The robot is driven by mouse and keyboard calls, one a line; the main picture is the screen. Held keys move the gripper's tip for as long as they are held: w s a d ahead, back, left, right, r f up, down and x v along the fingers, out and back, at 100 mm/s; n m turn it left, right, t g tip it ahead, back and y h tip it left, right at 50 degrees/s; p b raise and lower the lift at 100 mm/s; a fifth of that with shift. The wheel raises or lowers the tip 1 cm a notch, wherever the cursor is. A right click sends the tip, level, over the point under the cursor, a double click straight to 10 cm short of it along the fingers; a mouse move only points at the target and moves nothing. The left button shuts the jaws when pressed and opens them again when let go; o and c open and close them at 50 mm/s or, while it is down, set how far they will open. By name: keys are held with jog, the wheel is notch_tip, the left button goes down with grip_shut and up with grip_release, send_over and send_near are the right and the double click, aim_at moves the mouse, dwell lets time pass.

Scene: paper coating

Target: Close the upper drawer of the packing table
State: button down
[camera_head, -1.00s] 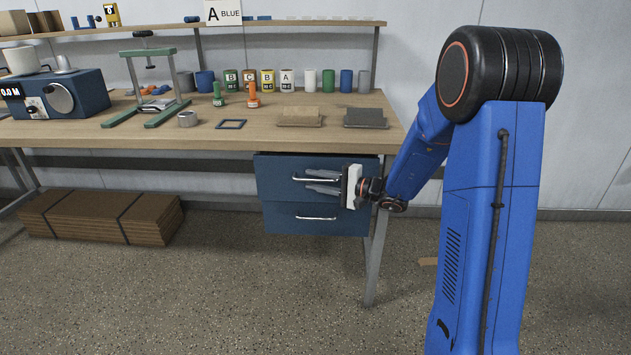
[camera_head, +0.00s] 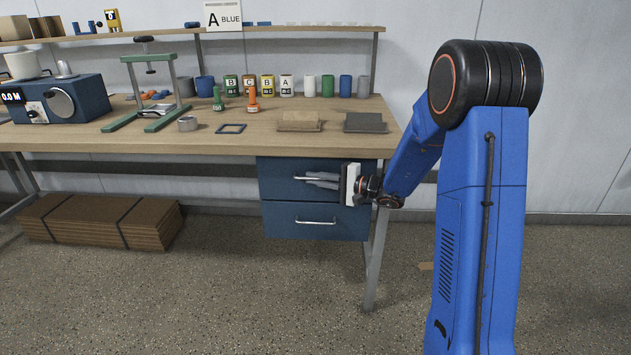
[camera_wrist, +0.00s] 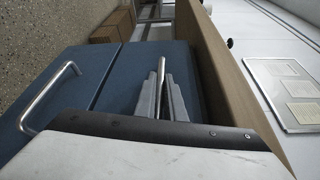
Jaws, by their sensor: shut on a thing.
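The packing table (camera_head: 225,143) has a blue upper drawer (camera_head: 275,170) under its right end, above a lower drawer (camera_head: 285,225). The upper drawer's front looks nearly flush with the lower one; a small gap is hard to judge. My gripper (camera_head: 309,180) lies along the upper drawer's front, fingers pointing left, shut on the upper handle (camera_head: 300,178). In the wrist view, both fingers (camera_wrist: 163,95) close around the metal handle bar (camera_wrist: 161,68), and the upper drawer front (camera_wrist: 130,75) lies beside them. My gripper hides part of the handle.
The table's right leg (camera_head: 375,255) stands just behind my wrist. Flat cardboard (camera_head: 100,220) is stacked on the floor at left. Cans, stamps and a green frame (camera_head: 155,90) stand on the tabletop. The floor before the drawers is clear.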

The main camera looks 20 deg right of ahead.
jog(key=c, duration=1.8)
grip_release()
jog(key=shift+w+d, duration=0.15)
jog(key=shift+w, duration=0.05)
jog(key=shift+c, duration=0.2)
jog(key=v, duration=1.7)
jog(key=shift+s+d, duration=0.15)
